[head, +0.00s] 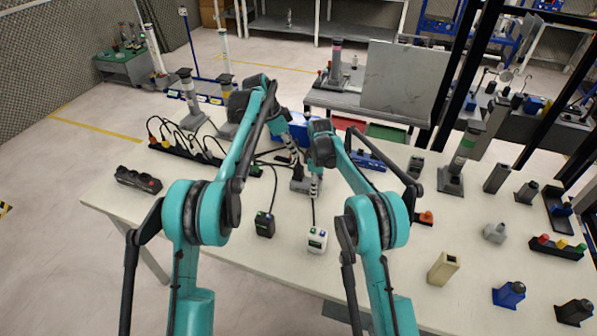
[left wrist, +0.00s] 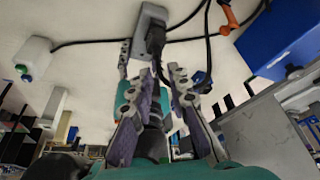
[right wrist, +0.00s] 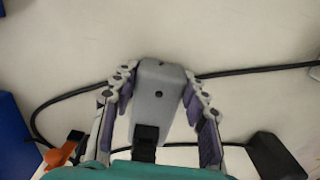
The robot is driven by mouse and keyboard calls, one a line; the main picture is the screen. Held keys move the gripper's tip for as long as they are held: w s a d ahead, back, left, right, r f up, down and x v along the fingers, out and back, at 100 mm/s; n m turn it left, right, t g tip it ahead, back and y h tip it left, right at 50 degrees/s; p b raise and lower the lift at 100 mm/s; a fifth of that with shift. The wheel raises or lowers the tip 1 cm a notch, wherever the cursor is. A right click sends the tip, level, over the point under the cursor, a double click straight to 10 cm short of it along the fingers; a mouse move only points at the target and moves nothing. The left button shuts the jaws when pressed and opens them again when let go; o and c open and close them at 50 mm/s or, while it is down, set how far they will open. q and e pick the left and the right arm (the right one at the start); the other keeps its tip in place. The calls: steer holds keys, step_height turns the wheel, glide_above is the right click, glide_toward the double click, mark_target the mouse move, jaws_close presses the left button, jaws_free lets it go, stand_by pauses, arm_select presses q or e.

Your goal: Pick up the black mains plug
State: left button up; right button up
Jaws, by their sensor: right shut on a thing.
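The black mains plug (left wrist: 155,38) sits in a grey socket block (left wrist: 148,18) in the left wrist view, a cable running from the area around it. In the right wrist view, the plug (right wrist: 146,138) shows at the near end of the block (right wrist: 158,95). My right gripper (right wrist: 160,80) has its fingers on both sides of the grey block and holds it. My left gripper (left wrist: 152,80) is open, its fingertips apart and just short of the plug. In the head view, my left gripper (head: 294,158) and right gripper (head: 315,185) meet over the block, hiding the plug.
A black adapter (head: 265,224) and a white adapter (head: 317,240) stand in front on the table. A black power strip (head: 185,152) with plugs lies at the left. A blue bin (head: 290,128) stands behind. Cables cross the table around the block.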

mark_target(297, 164)
arm_select(q)
steer(key=x, duration=0.4)
steer(key=shift+s+f, duration=0.15)
jaws_close()
step_height(297, 164, up, 10)
arm_select(e)
steer(key=o, duration=1.4)
steer(key=shift+r, duration=0.1)
